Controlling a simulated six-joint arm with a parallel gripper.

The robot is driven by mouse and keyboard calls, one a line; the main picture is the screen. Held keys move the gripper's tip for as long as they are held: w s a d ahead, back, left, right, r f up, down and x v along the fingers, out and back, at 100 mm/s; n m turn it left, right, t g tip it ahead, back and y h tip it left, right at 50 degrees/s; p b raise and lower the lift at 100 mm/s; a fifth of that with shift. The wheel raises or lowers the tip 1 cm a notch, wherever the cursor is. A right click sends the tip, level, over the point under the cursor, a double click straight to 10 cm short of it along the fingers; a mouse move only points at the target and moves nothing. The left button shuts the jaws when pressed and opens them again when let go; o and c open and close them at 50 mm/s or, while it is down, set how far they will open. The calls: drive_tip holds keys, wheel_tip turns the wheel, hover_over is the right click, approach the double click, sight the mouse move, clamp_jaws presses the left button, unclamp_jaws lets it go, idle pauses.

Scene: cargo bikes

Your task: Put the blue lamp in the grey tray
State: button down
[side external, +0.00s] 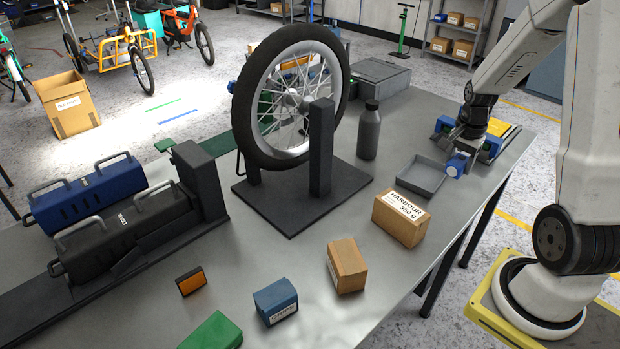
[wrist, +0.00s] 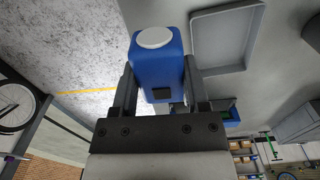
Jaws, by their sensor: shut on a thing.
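The blue lamp (side external: 457,165), a blue block with a pale round lens, is between the fingers of my gripper (side external: 464,150). The wrist view shows the lamp (wrist: 158,62) with its white lens at the far end and a finger on each side. My gripper (wrist: 160,84) is shut on it. The shallow grey tray (side external: 414,188) lies on the bench just left of the lamp in the side view; the tray (wrist: 225,65) is to the right in the wrist view. No lamp is in the tray, which looks empty. The lamp's exact height above the bench is unclear.
A grey bottle (side external: 369,132) and a wheel on a stand (side external: 300,196) are left of the tray. A cardboard box labelled Harbour (side external: 400,220) stands close in front of it. A partly hidden blue-sided container with yellow (side external: 503,134) is behind my gripper.

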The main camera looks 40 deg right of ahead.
drive_tip(key=w+d+f, duration=0.4)
drive_tip(key=w+d, duration=0.1)
drive_tip(key=w, duration=0.2)
hover_over(422, 178)
drive_tip(key=s, duration=0.1)
drive_tip(key=f, duration=0.4)
drive_tip(key=shift+a+f, duration=0.3)
drive_tip(key=shift+a, duration=0.1)
drive_tip(key=shift+w+d+f, duration=0.2)
drive_tip(key=shift+w+f, duration=0.05)
drive_tip(key=shift+f, duration=0.15)
drive_tip(key=shift+w+d+f, duration=0.1)
drive_tip(key=shift+f, duration=0.1)
drive_tip(key=shift+w+f, duration=0.1)
drive_tip(key=shift+f, duration=1.55)
